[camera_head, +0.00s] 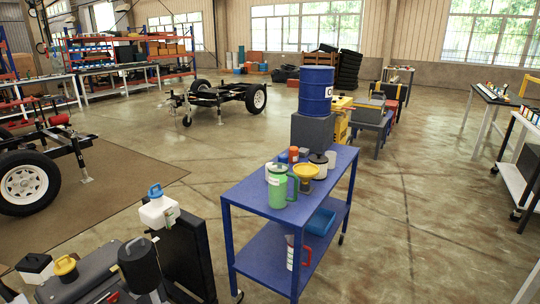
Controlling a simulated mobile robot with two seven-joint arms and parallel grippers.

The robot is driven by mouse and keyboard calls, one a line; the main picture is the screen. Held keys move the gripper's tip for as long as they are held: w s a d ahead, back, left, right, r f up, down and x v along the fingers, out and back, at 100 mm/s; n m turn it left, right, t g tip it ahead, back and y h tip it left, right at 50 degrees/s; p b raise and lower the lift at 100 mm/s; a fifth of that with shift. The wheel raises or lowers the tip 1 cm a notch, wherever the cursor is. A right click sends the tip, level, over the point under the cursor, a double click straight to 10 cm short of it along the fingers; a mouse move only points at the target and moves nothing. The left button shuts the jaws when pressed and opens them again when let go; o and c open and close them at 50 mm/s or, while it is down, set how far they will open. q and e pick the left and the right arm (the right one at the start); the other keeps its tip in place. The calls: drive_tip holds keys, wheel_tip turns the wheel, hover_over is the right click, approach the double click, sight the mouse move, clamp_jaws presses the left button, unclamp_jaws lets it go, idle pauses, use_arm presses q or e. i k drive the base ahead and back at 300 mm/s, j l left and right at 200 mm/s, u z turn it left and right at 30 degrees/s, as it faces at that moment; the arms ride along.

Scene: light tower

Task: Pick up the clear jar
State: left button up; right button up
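A blue two-shelf cart (253,190) stands in the middle of the view with several containers crowded on its top. Among them, a small pale jar with a dark lid (318,165) stands upright behind a yellow funnel-like item (304,171); it may be the clear jar, but it is too small to tell whether it is see-through. A whitish container (330,160) is beside it, partly hidden. A green tumbler with a handle (278,187) stands at the cart's near end. Neither of my grippers is in view.
The lower shelf holds a blue bin (320,221) and a red-handled mug (297,252). Dark equipment with a white blue-capped jug (159,208) stands at front left. A blue drum (316,90) is behind the cart. The floor (420,220) to its right is clear.

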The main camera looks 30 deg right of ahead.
sight(330, 160)
drive_tip(key=i+l+u, duration=0.2)
drive_tip(key=l, duration=0.35)
drive_tip(key=l+u, duration=0.15)
drive_tip(key=l, duration=0.35)
drive_tip(key=l+u, duration=0.2)
drive_tip(key=l, duration=0.35)
drive_tip(key=l+u, duration=0.15)
drive_tip(key=l, duration=0.4)
drive_tip(key=k+l+u, duration=0.2)
drive_tip(key=l, duration=0.35)
drive_tip(key=l+u, duration=0.15)
drive_tip(key=l, duration=0.45)
drive_tip(key=k+l+u, duration=0.2)
drive_tip(key=l, duration=0.3)
drive_tip(key=l+u, duration=0.15)
drive_tip(key=l, duration=0.4)
